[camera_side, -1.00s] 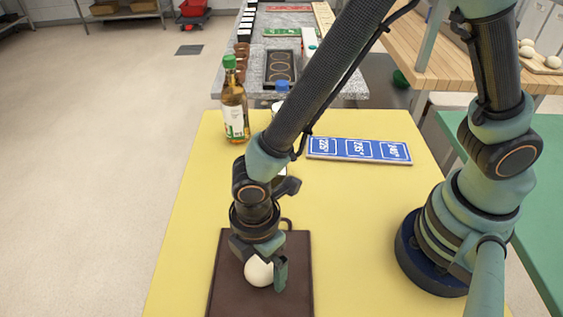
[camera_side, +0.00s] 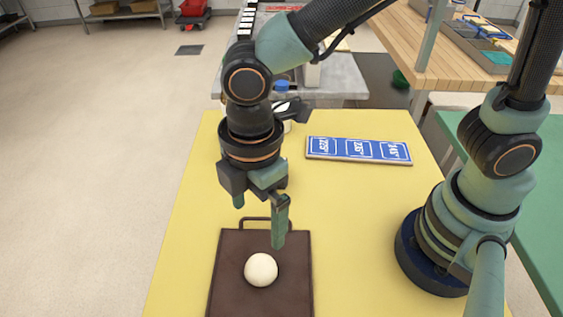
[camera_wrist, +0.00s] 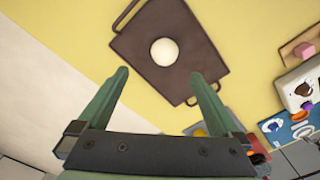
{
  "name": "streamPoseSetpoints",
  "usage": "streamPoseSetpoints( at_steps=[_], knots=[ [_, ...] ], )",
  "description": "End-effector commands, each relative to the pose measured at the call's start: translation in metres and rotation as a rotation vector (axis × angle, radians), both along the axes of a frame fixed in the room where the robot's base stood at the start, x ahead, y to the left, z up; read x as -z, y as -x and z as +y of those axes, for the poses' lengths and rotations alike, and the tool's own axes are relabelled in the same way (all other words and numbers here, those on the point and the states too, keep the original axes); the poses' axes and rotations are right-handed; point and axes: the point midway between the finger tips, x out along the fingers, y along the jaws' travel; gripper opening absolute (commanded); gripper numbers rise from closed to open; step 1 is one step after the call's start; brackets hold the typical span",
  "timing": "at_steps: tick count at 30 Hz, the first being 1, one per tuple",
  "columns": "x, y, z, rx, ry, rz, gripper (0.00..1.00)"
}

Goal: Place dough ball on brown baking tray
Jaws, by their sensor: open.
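The white dough ball (camera_side: 261,270) rests on the brown baking tray (camera_side: 226,291), near its middle. The tray lies on the yellow table and has a handle loop at its far end. My gripper (camera_side: 259,222) is open and empty, above the far part of the tray and apart from the ball. In the wrist view, the ball (camera_wrist: 164,52) sits on the tray (camera_wrist: 190,40) beyond the two spread fingers of my gripper (camera_wrist: 158,78), with nothing between them.
A blue sign board (camera_side: 359,149) with white markings lies on the yellow table (camera_side: 370,215) to the right. A blue-capped container (camera_side: 282,87) stands behind my arm, partly hidden. The table between the tray and my base is clear. A wooden counter (camera_side: 425,40) stands behind.

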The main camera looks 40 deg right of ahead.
Motion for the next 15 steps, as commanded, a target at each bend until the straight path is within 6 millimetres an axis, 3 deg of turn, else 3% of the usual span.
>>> streamPoseSetpoints(
  at_steps=[5, 7, 11, 15],
  knots=[
    [-0.037, -0.039, -0.059, 0.356, -0.088, -0.080, 1.00],
    [-0.052, -0.052, -0.092, 0.543, -0.131, -0.121, 1.00],
    [-0.077, -0.064, -0.153, 0.880, -0.212, -0.203, 1.00],
    [-0.094, -0.064, -0.208, 1.188, -0.290, -0.285, 1.00]
  ],
)
